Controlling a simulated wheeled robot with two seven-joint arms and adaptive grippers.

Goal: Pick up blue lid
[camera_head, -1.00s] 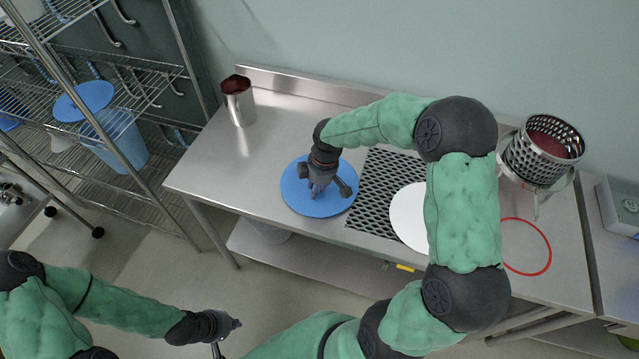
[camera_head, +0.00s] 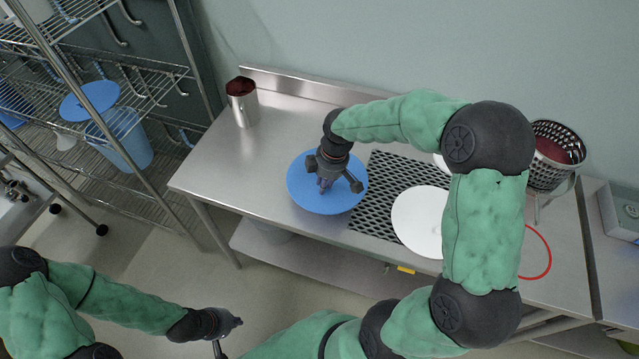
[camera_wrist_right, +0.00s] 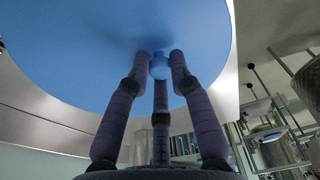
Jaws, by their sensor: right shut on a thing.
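The round blue lid (camera_head: 309,197) is over the left part of the steel table in the head view. My right gripper (camera_head: 325,184) reaches down onto its middle. In the right wrist view the lid (camera_wrist_right: 90,60) fills the top, and the fingers of my right gripper (camera_wrist_right: 160,68) are shut around its small blue knob (camera_wrist_right: 160,66). I cannot tell how far the lid is above the table. My left gripper (camera_head: 228,337) hangs over the floor at the lower left, away from the table; its fingertips are too small to judge.
The steel table (camera_head: 220,160) carries a metal beaker (camera_head: 243,108), a black perforated mat (camera_head: 385,190), a white disc (camera_head: 420,222) and a perforated basket (camera_head: 553,160). A red ring (camera_head: 537,252) lies at the right. A wire shelf at the left holds another blue lid (camera_head: 90,101) and a blue bucket (camera_head: 128,140).

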